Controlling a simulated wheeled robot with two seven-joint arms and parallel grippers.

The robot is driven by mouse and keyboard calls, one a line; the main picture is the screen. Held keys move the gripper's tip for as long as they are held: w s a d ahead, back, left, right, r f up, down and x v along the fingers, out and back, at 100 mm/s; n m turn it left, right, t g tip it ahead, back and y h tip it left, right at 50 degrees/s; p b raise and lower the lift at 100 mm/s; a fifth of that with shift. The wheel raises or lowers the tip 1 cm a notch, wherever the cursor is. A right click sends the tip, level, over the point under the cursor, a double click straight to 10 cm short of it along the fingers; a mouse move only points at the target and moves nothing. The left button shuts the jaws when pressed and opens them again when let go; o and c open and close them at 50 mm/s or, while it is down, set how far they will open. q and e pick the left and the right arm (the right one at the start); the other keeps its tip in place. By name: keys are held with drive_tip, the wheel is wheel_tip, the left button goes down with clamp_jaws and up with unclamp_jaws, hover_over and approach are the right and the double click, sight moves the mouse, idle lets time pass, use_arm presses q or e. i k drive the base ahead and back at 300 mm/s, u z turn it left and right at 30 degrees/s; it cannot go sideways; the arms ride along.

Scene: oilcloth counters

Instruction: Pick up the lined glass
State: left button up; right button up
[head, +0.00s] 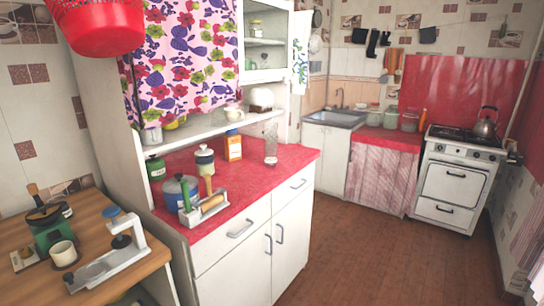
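A clear glass (271,143) stands upright on the red oilcloth counter of the white cupboard, near its far right end. It looks tall and see-through, with faint marks on its side; at this size I cannot make out the lines clearly. Nothing covers it from this side. Neither of my grippers shows in the head view.
An orange box (233,147), a lidded jar (204,160), a blue pot (181,192) and a grey holder (205,211) share the red counter (255,185). A wooden table (125,228) with a white appliance (118,256) is at left. The brown floor (370,255) is clear.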

sight(270, 154)
drive_tip(key=z, duration=0.95)
drive_tip(key=i, duration=6)
drive_tip(key=u, duration=4)
drive_tip(key=i, duration=0.55)
drive_tip(key=u, duration=0.15)
